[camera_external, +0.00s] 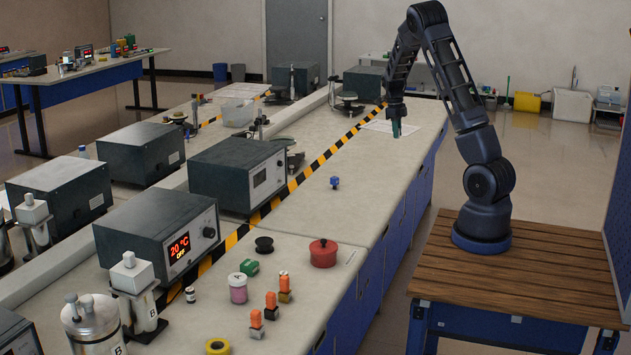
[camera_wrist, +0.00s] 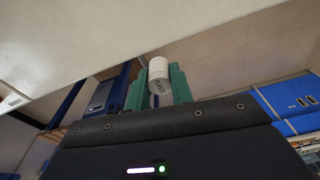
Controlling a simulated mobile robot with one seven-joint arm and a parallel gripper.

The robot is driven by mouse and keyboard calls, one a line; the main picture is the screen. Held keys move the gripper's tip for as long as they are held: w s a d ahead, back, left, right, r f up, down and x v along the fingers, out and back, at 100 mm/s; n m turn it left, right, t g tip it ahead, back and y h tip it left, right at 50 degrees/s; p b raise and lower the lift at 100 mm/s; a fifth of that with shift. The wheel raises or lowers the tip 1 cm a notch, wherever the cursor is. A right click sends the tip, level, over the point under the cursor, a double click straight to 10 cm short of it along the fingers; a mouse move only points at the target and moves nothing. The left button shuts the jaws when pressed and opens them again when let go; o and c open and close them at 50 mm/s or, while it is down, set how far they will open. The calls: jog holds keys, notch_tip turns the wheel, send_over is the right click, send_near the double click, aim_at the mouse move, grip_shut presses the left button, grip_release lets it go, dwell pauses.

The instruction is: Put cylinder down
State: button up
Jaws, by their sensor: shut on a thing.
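A small white cylinder (camera_wrist: 158,69) with dark lettering sits between the two teal fingers of my gripper (camera_wrist: 158,84) in the wrist view. The fingers are shut on it, and its end sticks out past their tips. In the external view my gripper (camera_external: 396,130) points down over the far right part of the long bench (camera_external: 345,205), close to its right edge and by a flat white sheet (camera_external: 376,126). The cylinder cannot be made out there, and whether it touches the bench cannot be told.
A small blue object (camera_external: 335,182) stands on the clear bench stretch nearer the camera. A yellow-black striped strip (camera_external: 308,172) runs along the instruments (camera_external: 240,172). A red round pot (camera_external: 323,253) and several small items stand at the near end.

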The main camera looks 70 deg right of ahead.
aim_at(395, 179)
notch_tip(395, 179, down, 18)
jog(key=shift+r, duration=0.1)
dwell(0.5)
jog(key=o, duration=0.9)
jog(key=shift+o, duration=0.2)
